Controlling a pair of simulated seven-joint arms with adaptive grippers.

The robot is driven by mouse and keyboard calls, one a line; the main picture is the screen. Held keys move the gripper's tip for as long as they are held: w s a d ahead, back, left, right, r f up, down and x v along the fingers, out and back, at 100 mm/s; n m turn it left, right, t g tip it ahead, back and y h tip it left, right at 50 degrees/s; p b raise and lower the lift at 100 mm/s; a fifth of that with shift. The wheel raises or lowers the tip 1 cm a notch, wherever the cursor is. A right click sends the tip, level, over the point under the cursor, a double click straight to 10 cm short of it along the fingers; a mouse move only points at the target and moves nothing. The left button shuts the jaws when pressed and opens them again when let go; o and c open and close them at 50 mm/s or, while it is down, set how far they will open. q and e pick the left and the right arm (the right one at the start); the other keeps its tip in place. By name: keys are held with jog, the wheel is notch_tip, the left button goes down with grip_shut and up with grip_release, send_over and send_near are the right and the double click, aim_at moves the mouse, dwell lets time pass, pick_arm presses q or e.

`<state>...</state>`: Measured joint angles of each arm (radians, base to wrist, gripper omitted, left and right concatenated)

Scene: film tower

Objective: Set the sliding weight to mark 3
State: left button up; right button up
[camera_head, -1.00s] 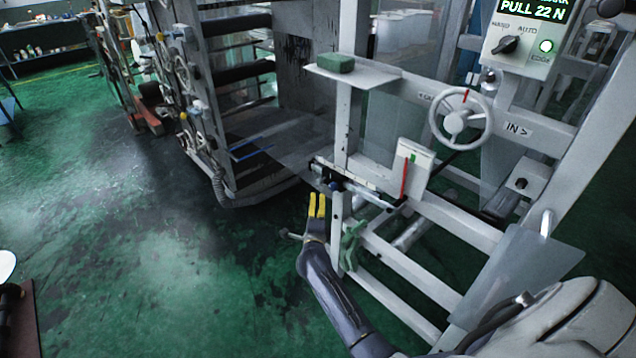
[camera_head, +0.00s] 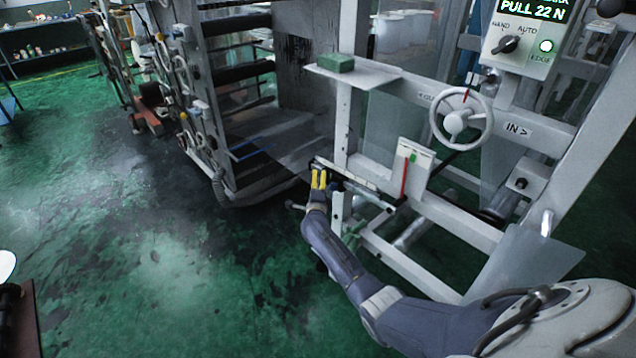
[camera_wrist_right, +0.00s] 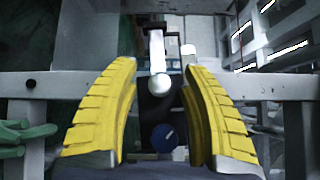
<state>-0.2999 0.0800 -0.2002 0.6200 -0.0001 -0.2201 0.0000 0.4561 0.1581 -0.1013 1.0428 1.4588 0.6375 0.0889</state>
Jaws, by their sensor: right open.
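The pale marked beam (camera_head: 362,186) runs along the front of the grey frame. A dark part with a round blue face (camera_wrist_right: 165,137) shows low between the fingers in the right wrist view; it may be the sliding weight, and I cannot read its mark. My right gripper (camera_head: 319,179) is open, its yellow fingertips close to the beam's left end. In the wrist view the fingers stand on either side of a white ball-ended rod (camera_wrist_right: 160,84), without visible contact. Nothing is held. My left gripper is not in view.
A handwheel (camera_head: 461,117) and a control box (camera_head: 522,45) reading "PULL 22 N" sit above right. A white plate (camera_head: 412,166) with a red pointer stands behind the beam. A green block (camera_head: 335,63) lies on a shelf.

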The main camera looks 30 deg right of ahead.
jog(key=shift+c, duration=0.6)
grip_shut()
